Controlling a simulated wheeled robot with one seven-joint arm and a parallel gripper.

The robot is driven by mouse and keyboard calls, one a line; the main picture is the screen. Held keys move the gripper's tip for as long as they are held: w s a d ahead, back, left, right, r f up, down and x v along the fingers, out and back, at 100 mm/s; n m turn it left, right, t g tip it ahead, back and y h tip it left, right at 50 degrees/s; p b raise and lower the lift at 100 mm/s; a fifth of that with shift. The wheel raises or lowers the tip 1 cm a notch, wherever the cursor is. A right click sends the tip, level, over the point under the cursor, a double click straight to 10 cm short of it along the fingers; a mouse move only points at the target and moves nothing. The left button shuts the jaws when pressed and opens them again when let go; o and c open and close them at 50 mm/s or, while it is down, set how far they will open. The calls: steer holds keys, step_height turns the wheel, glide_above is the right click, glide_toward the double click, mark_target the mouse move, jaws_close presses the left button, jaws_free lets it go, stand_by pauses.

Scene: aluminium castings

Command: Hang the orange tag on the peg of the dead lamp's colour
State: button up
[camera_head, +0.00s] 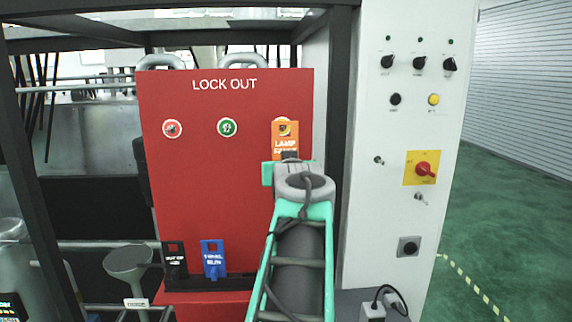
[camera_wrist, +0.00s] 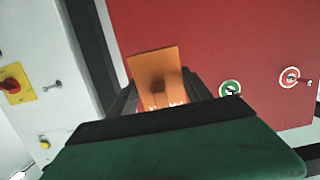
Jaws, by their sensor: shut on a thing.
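The orange tag (camera_head: 285,146), lettered "LAMP" with a second line partly hidden, is held upright at the upper right of the red LOCK OUT board (camera_head: 225,185). My gripper (camera_head: 290,160) is shut on its lower part; the tag also shows between the fingers in the wrist view (camera_wrist: 155,70). The red-ringed peg (camera_head: 172,128) and green-ringed peg (camera_head: 227,127) are bare. A third round mark shows behind the tag's top, with yellow at the tag's hole. I cannot tell whether the tag is around that peg or just in front.
A black tag (camera_head: 174,260) and a blue tag (camera_head: 213,259) stand in a dark rack (camera_head: 240,282) below. The white control panel (camera_head: 405,205), right of the board, has knobs, small green lamps, a dark button (camera_head: 395,99), a yellow button (camera_head: 433,99) and a red switch (camera_head: 425,169).

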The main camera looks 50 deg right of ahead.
steer(key=p+x, duration=0.2)
steer(key=x, duration=0.5)
stand_by(0.5)
steer(key=shift+w, duration=0.1)
stand_by(0.4)
steer(key=o, duration=1.6)
